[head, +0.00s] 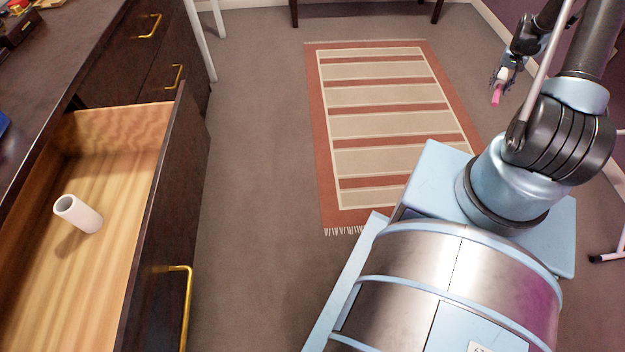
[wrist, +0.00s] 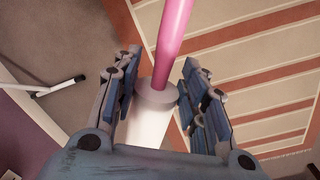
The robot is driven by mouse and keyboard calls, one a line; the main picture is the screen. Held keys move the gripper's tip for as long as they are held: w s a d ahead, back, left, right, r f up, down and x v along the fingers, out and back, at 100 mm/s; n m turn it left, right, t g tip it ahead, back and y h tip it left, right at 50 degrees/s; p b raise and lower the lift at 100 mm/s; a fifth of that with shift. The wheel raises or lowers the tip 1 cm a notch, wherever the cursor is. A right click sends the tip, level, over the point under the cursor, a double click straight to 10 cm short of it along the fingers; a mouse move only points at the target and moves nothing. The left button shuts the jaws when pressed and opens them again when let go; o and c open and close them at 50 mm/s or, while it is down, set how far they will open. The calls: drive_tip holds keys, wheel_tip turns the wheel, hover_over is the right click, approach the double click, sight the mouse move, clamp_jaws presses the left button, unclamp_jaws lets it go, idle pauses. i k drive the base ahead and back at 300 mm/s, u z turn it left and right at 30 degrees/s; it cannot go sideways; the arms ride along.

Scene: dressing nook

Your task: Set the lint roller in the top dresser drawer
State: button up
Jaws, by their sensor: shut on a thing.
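The lint roller has a pink handle (head: 497,95) and a white roll. In the wrist view, the white roll (wrist: 150,122) sits between the fingers, and the handle points away from the palm. My gripper (head: 503,78) is shut on the lint roller, held above the floor at the upper right, far from the drawer. The fingers also show in the wrist view (wrist: 160,68). The top dresser drawer (head: 115,190) is pulled open at the left. A hollow white cylinder (head: 78,214) lies inside it, with bare wooden bottom around it.
The dark dresser top (head: 62,50) holds a few items near its far end. The drawer front with its brass handle (head: 181,300) juts into the room. A striped rug (head: 385,125) and clear carpet (head: 255,150) lie between the drawer and my arm.

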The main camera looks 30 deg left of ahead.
sight(96, 306)
drive_tip(key=u, duration=1.5)
